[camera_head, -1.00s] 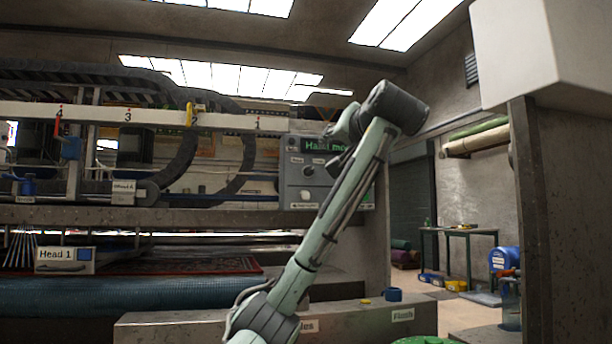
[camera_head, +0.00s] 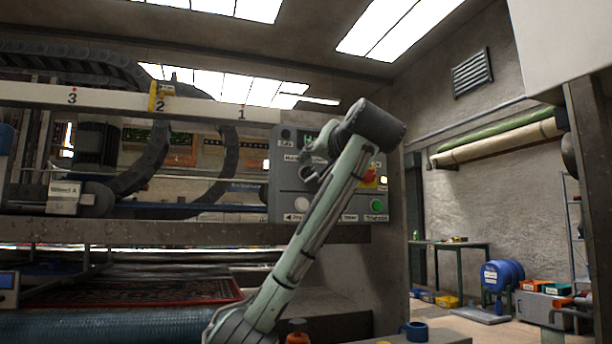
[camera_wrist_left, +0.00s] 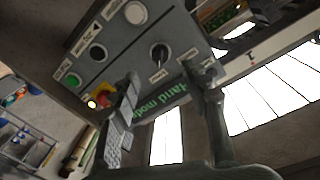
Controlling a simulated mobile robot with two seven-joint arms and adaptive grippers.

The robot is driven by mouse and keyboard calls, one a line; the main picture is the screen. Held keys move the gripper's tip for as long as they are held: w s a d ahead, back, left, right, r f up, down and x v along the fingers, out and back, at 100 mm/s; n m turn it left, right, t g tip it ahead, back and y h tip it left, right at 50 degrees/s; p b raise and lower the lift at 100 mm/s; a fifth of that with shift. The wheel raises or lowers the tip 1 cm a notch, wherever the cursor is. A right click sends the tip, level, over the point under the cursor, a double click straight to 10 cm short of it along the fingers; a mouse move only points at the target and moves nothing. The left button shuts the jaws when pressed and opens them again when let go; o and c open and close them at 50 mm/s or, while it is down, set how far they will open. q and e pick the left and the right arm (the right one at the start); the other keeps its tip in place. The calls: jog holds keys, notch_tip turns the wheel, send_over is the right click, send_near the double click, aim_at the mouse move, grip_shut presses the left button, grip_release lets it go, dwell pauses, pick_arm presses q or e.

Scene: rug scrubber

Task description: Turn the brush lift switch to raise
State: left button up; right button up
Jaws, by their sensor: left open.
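The grey control panel (camera_head: 284,205) stands behind my left arm in the head view, and the arm hides its middle. In the left wrist view the panel (camera_wrist_left: 125,55) fills the upper left. A black rotary switch (camera_wrist_left: 159,52) with a light pointer mark sits on it between small labels, too blurred to read surely. My left gripper (camera_wrist_left: 170,78) is open, its two fingers apart, with the switch showing beyond the gap between them. I see no contact. In the head view the gripper (camera_head: 312,162) is partly hidden in front of the panel. My right gripper is out of view.
The panel also carries a green button (camera_wrist_left: 73,80), a white button (camera_wrist_left: 135,12), another black knob (camera_wrist_left: 97,52) and a red-and-yellow stop button (camera_head: 370,177). A blue mug (camera_head: 415,331) stands on the ledge below. A blue drum (camera_head: 502,275) stands at the right.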

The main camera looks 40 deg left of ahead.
aim_at(310, 171)
pick_arm(q)
jog(key=x, duration=0.8)
jog(key=shift+s, duration=0.1)
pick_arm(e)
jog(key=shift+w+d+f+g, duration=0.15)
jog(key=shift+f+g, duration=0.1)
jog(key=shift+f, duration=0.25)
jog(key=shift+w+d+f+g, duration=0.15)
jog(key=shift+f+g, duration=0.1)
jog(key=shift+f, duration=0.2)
pick_arm(q)
jog(key=shift+d, duration=0.1)
grip_shut()
